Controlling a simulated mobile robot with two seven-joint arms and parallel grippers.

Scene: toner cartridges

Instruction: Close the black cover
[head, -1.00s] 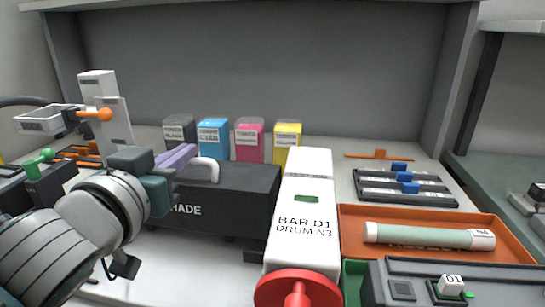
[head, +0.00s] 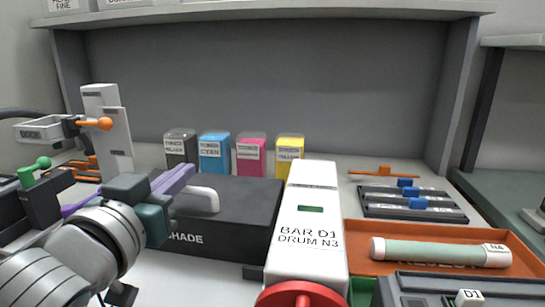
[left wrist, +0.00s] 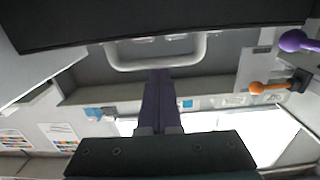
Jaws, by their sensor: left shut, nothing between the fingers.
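The black cover marked SHADE (head: 240,210) lies in the middle left of the head view, its broad top showing. I cannot tell whether it is fully down. Its pale handle (head: 205,200) stands at its left part. In the left wrist view the black cover (left wrist: 150,22) fills the top, with the handle (left wrist: 200,48) below its edge. My left gripper (head: 186,174) has purple fingers, shut and empty, close beside the handle in the head view. In the left wrist view its fingertips (left wrist: 160,74) point at the handle's bar; contact is unclear. My right gripper is not in view.
Several toner boxes, including a cyan one (head: 215,153), stand behind the cover. A white drum unit (head: 306,225) stands close at its right. An orange tray (head: 360,262) holds a pale green roller (head: 440,252). A white post with an orange knob (head: 103,124) stands at the left.

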